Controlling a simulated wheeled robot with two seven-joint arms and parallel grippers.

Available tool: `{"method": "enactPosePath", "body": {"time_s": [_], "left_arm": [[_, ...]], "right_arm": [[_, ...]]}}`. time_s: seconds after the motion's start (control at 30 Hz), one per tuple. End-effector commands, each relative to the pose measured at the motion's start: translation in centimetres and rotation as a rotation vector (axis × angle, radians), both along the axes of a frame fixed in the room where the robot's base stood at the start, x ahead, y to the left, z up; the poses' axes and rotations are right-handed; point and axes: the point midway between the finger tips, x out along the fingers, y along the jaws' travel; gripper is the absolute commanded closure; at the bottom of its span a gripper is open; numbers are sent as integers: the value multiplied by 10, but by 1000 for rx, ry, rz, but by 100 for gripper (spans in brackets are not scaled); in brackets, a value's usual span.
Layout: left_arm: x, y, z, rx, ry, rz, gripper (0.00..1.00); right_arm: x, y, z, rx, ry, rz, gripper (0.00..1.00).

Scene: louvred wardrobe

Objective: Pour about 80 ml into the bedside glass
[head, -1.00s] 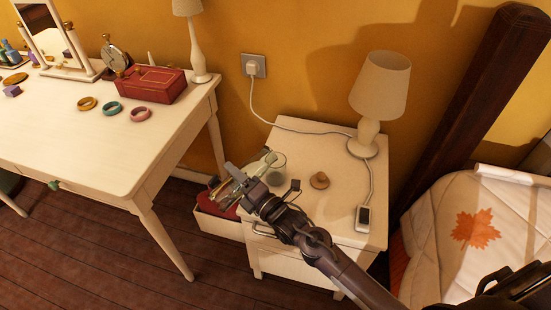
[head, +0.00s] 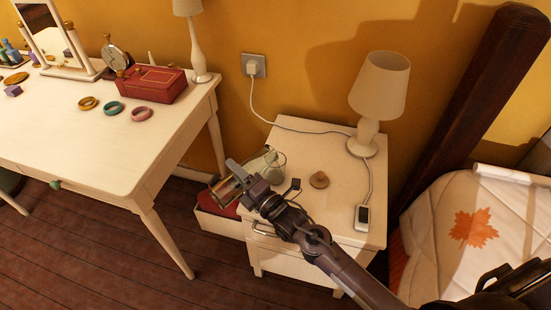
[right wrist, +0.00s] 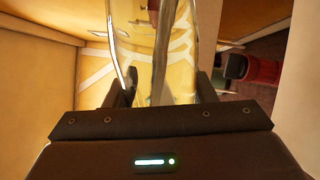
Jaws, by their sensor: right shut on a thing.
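My right gripper (head: 232,184) is over the left edge of the white bedside table (head: 345,212). It is shut on a clear glass carafe (right wrist: 150,50), which stands up between the fingers in the right wrist view. In the head view the carafe is partly hidden by the gripper and seems tilted, its end towards the glass. The clear bedside glass (head: 276,174) is at the table's back left, just beyond the gripper. Glass and carafe overlap there, so I cannot tell whether they touch or whether liquid flows. My left gripper is out of view.
A dressing table (head: 110,150) stands further left.

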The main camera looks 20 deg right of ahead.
Motion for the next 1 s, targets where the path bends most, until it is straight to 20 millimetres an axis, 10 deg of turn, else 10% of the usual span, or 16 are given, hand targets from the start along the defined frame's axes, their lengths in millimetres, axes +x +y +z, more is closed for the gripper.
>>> {"method": "enactPosePath", "body": {"time_s": [1.0], "left_arm": [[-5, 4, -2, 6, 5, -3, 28]], "right_arm": [[-1, 3, 5, 27, 9, 0, 87]]}}
